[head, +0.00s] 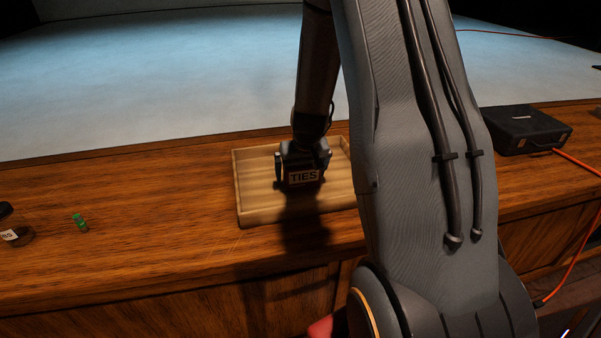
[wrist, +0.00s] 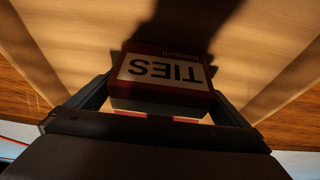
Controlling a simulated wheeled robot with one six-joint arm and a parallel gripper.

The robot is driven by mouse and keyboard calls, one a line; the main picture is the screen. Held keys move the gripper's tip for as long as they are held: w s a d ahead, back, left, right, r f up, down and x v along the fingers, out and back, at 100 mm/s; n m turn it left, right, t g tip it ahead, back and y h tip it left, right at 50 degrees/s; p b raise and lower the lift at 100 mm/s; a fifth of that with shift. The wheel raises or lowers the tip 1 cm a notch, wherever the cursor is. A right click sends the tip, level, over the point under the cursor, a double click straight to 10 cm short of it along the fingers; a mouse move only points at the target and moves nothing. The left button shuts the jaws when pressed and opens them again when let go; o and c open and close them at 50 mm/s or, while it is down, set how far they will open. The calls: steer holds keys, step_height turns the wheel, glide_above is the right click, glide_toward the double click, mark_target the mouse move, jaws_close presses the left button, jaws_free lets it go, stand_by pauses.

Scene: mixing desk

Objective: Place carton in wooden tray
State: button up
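The carton (head: 304,177) is a small dark box with a pale label reading TIES. It also shows in the wrist view (wrist: 163,72), where its red edges are visible, between the two fingers. My gripper (head: 304,168) is shut on the carton, with a finger on each side. The wooden tray (head: 243,190) is shallow, light wood with low walls, on the desk. The carton is over the tray's inside, and its shadow falls on the tray floor. I cannot tell whether the carton touches the floor. My arm hides the tray's right end.
A small green object (head: 80,222) and a dark jar (head: 14,226) with a white label stand on the desk at left. A black case (head: 526,129) with an orange cable (head: 576,162) sits at right. The desk between the green object and the tray is clear.

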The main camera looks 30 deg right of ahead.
steer(key=shift+r, duration=0.2)
steer(key=v, duration=1.2)
steer(key=s+a+n+g+y, duration=0.1)
steer(key=s+a+n+g, duration=0.2)
steer(key=s+a, duration=1.3)
steer(key=s, duration=0.2)
steer(key=shift+s+a+p, duration=0.2)
steer(key=shift+s+p, duration=0.1)
steer(key=shift+s, duration=0.05)
